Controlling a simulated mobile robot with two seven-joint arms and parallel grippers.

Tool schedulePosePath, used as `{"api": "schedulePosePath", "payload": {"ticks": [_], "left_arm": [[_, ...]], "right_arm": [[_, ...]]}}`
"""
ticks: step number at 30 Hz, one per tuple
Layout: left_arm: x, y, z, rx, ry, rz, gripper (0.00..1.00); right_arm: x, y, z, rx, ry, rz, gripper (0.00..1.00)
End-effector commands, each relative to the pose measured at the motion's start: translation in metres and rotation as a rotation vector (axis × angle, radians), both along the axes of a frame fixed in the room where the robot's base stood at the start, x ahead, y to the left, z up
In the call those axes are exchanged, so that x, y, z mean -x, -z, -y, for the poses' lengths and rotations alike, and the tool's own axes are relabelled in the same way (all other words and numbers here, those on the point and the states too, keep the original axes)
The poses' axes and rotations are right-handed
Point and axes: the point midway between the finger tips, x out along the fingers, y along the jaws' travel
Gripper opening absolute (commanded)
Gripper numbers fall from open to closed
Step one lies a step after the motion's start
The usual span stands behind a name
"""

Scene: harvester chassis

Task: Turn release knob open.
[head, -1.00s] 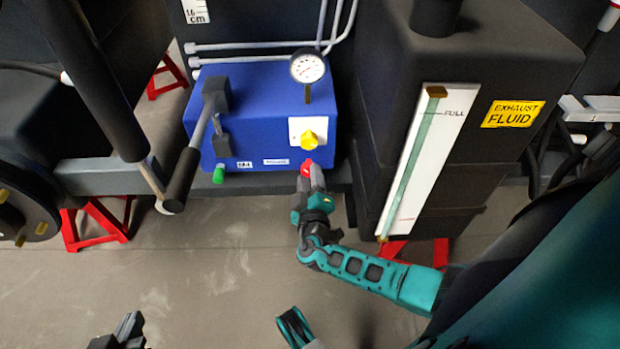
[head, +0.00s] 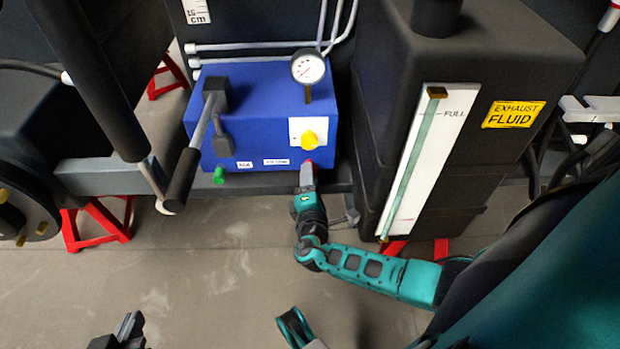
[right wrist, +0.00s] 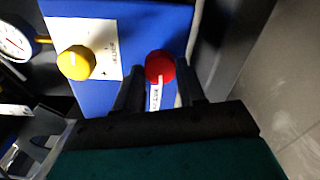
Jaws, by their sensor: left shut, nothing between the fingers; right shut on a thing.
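A red knob (head: 309,162) sits low on the front of a blue box (head: 255,115). My right gripper (head: 307,174) comes from below and is shut on it, hiding most of it in the head view. In the right wrist view the red knob (right wrist: 160,66) shows between the two dark fingers, with a small white label below it, too small to read. A yellow knob (head: 309,139) on a white plate is just above and also shows in the right wrist view (right wrist: 77,62). My left gripper (head: 128,328) is shut and empty at the bottom left.
A black lever (head: 190,160) and a green knob (head: 219,175) are on the box's left side. A gauge (head: 308,67) stands on top. A black exhaust fluid tank (head: 475,70) stands close on the right. Open floor (head: 210,270) lies below.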

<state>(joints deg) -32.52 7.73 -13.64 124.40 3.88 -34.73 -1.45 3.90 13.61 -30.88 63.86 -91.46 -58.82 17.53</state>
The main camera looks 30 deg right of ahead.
Motion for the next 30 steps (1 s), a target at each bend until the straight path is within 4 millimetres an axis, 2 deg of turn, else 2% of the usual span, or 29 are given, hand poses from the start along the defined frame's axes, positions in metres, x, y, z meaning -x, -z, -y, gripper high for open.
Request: {"api": "schedulePosePath", "payload": {"ticks": [30], "left_arm": [[0.0018, -0.0063, -0.004, -0.007, -0.009, -0.002, 0.0]], "right_arm": [[-0.0029, -0.0024, -0.0005, 0.825, -0.001, -0.502, 0.09]]}}
